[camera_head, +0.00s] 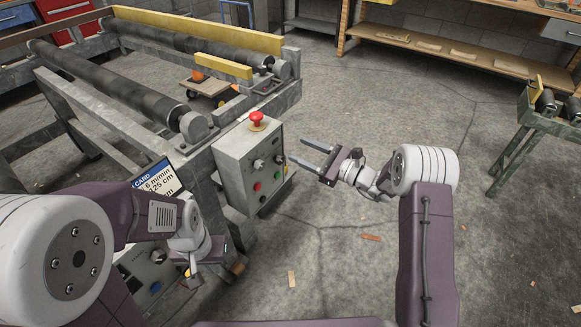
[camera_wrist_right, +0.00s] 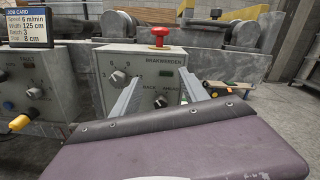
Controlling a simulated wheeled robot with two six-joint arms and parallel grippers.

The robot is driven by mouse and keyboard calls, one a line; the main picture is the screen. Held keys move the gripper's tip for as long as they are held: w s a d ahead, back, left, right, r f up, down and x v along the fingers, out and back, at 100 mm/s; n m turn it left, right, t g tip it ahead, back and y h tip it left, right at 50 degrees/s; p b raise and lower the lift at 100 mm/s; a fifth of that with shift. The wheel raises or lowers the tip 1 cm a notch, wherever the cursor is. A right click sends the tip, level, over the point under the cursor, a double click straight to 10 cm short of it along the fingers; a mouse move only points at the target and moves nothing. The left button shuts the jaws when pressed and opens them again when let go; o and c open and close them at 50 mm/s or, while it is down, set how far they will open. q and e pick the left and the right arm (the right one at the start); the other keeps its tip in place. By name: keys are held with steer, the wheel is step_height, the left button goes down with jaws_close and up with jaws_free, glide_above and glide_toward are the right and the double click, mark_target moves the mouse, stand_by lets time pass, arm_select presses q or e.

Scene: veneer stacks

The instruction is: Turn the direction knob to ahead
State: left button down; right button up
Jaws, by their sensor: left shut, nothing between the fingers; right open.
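The grey control box (camera_head: 248,160) stands at the corner of the roller machine, with a red mushroom button (camera_head: 257,120) on top. In the right wrist view, the direction knob (camera_wrist_right: 161,101) is a small dark knob under the words BACK and what looks like AHEAD. Its pointer direction is too small to tell. My right gripper (camera_head: 307,152) is open and empty, to the right of the box. In its wrist view the fingers (camera_wrist_right: 160,75) reach toward the panel on either side of the knob, apart from it. My left gripper (camera_head: 193,281) is shut and empty, low at the left.
A larger dial (camera_wrist_right: 118,77) with a scale sits left of the direction knob. A second panel with a blue knob (camera_head: 156,287) and a job card (camera_head: 160,180) are at the left. Rollers (camera_head: 100,95) lie behind.

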steer(key=m+b, duration=0.1)
steer(key=b, duration=0.3)
glide_toward(282, 161)
steer(key=shift+h, duration=0.3)
steer(key=b+x, duration=0.3)
steer(key=x, duration=0.5)
steer(key=shift+a, duration=0.15)
steer(key=shift+w+a+r, duration=0.1)
steer(key=shift+w+a, duration=0.15)
steer(key=shift+a, duration=0.15)
arm_select(q)
step_height(282, 161, down, 9)
steer(key=shift+s, duration=0.15)
arm_select(e)
jaws_close()
